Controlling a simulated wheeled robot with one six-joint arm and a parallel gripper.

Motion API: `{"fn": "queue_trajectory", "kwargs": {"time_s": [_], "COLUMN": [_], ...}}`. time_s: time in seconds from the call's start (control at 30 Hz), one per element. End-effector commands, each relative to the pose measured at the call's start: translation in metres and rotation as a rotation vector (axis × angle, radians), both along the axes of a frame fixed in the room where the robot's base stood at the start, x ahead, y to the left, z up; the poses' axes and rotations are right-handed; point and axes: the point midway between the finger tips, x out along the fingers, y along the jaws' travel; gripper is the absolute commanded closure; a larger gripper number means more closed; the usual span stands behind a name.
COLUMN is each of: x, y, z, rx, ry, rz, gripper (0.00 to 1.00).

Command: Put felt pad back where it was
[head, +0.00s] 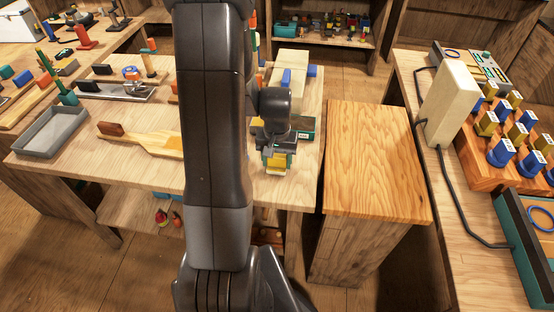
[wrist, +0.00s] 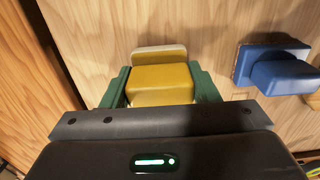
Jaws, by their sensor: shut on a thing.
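My gripper (head: 276,158) hangs over the front right part of the middle table, at the near edge. It is shut on a yellow block with a pale layer at its far edge, which I take to be the felt pad (wrist: 160,83). In the wrist view the green fingers of my gripper (wrist: 161,92) press on its left and right sides. In the head view the felt pad (head: 277,168) shows low between the fingers, partly hidden by my gripper. I cannot tell whether it touches the tabletop.
A blue block (wrist: 276,69) lies to the right in the wrist view. A grey tray (head: 52,132) and a wooden paddle (head: 150,140) are on the table's left. A bare wooden cabinet top (head: 375,150) stands to the right. My arm hides the table's middle.

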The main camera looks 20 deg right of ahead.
Motion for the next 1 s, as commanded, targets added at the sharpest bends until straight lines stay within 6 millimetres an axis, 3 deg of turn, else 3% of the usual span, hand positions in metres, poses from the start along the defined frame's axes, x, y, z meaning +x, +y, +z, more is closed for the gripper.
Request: {"fn": "queue_trajectory", "kwargs": {"time_s": [0.4, 0.43, 0.5, 0.53, 0.83, 1.0], "x": [0.0, 0.0, 0.0, 0.0, 0.0, 0.001], "y": [0.0, 0.0, 0.0, 0.0, 0.0, -0.001], "z": [-0.007, -0.005, -0.005, -0.005, -0.003, 0.01], "rx": [-0.001, -0.001, -0.001, -0.001, -0.001, -0.003], "ry": [-0.001, -0.001, -0.001, -0.001, -0.001, -0.004], "rz": [0.0, 0.0, 0.0, 0.0, 0.0, 0.0], "gripper": [0.67, 0.4, 0.26, 0.24, 0.24, 0.24]}}
